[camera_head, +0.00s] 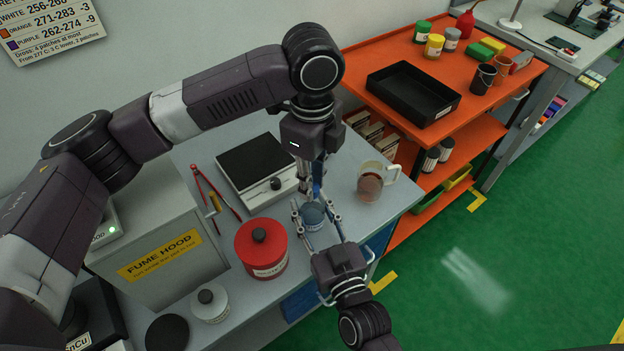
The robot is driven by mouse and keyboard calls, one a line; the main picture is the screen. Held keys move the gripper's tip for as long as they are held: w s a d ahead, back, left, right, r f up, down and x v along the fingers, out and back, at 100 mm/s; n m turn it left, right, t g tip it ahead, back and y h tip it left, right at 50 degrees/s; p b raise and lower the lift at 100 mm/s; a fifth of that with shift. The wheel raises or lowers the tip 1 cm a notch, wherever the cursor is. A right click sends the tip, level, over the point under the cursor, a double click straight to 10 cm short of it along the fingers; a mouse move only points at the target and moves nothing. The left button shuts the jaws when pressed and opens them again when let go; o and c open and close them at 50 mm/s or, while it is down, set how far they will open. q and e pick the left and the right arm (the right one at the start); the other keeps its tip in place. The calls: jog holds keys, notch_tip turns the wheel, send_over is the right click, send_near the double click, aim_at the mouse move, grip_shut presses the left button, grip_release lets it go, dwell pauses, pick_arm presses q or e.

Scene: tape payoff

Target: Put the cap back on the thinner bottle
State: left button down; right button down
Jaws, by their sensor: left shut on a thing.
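A short blue-grey bottle (313,217) with a pale label stands near the front of the grey bench; it appears to be the thinner bottle. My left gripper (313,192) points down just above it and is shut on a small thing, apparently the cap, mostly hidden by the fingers. My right gripper (315,212) comes from the front, with one finger on each side of the bottle. I cannot tell whether those fingers press on it.
A red jar (261,256) stands close left of the bottle, a white jar (209,303) farther front. A hotplate (257,164) and red tongs (213,200) lie behind. A clear mug (371,183) stands right, near the bench edge. An orange shelf (386,52) is beyond.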

pick_arm(q)
jog(key=m, duration=0.9)
jog(key=c, duration=1.7)
grip_release()
jog(key=shift+o, duration=0.2)
jog(key=shift+r, duration=0.1)
notch_tip(320, 180, up, 12)
pick_arm(e)
jog(key=c, duration=1.2)
grip_release()
jog(key=shift+o, duration=0.2)
